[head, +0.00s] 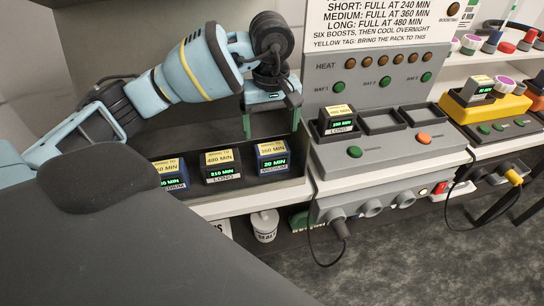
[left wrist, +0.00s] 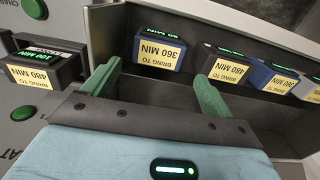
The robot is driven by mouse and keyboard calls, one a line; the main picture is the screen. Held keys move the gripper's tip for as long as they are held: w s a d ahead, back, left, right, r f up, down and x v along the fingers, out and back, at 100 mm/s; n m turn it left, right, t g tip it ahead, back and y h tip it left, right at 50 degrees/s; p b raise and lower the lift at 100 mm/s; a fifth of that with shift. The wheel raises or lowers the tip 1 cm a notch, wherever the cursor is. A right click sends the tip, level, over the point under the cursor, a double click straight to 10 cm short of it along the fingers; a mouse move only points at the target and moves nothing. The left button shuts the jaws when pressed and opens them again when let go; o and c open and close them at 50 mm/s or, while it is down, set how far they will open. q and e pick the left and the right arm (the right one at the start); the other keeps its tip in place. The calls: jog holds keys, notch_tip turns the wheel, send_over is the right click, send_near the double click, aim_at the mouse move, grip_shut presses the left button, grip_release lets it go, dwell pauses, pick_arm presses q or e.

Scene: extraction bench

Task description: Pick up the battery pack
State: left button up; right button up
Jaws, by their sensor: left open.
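My left gripper (head: 272,112) is open and empty, fingers pointing down above the right end of the dark tray. My right gripper is not seen.
The grey charger (head: 385,150) holds a black long pack (head: 338,121) in its left bay; its other two bays look empty. A yellow booster (head: 490,107) holds a pack at right. A white cup (head: 264,227) stands below the tray (head: 296,190). A cable hangs from the charger.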

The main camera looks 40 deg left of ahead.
aim_at(272, 148)
pick_arm(q)
notch_tip(272, 148, down, 4)
jog(key=shift+w+r, duration=0.1)
jog(key=shift+w, duration=0.05)
jog(key=shift+f, duration=0.6)
notch_tip(272, 148, down, 4)
jog(key=shift+d+f+p, duration=0.1)
jog(key=shift+p, duration=0.4)
jog(key=shift+f, duration=0.3)
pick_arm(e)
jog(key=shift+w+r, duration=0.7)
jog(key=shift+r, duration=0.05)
pick_arm(q)
jog(key=shift+c, duration=0.2)
